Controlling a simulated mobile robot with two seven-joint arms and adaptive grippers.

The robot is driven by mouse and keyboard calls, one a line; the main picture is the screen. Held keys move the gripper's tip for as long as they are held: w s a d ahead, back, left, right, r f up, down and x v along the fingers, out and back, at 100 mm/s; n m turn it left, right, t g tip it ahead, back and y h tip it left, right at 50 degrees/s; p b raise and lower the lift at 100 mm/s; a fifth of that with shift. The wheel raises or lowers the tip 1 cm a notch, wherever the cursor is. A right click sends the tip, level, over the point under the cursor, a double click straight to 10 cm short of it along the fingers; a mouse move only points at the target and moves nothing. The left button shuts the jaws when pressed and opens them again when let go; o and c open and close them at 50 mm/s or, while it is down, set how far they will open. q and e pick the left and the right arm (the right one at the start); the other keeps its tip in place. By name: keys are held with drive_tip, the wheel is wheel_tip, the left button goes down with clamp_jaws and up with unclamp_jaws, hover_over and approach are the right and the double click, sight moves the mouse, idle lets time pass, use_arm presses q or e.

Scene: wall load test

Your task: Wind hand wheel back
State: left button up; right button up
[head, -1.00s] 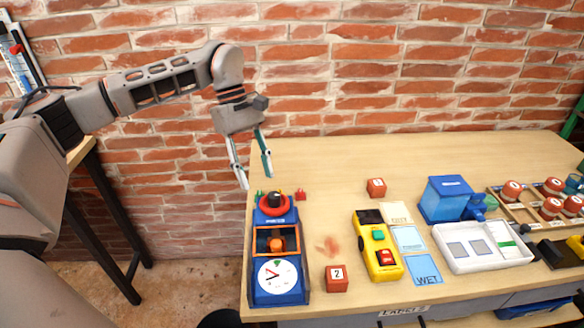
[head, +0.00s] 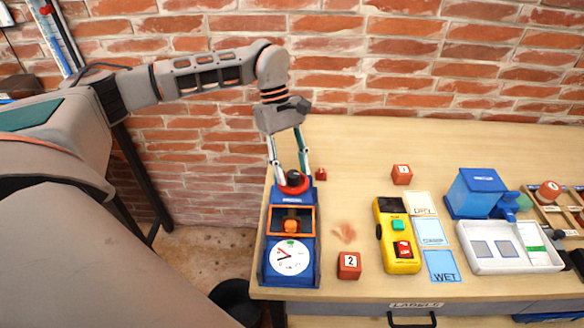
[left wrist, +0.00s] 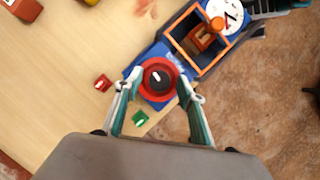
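The hand wheel (head: 291,186) is a red ring with a black knob on the far end of a blue load tester (head: 263,245) on the bench. The tester has an orange-framed opening and a white dial (head: 291,257). My left gripper (head: 291,176) points down over the wheel with its fingers apart, one on each side. In the left wrist view, the wheel (left wrist: 158,79) lies between the open fingertips (left wrist: 160,88); I cannot tell whether they touch it. My right gripper is not in view.
A red block (head: 320,174) and a green block (left wrist: 140,118) lie beside the wheel. Block 2 (head: 349,265), a yellow two-button box (head: 399,250) and label cards (head: 442,267) are to the right.

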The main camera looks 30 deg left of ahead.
use_arm(q)
drive_tip(key=c, duration=1.1)
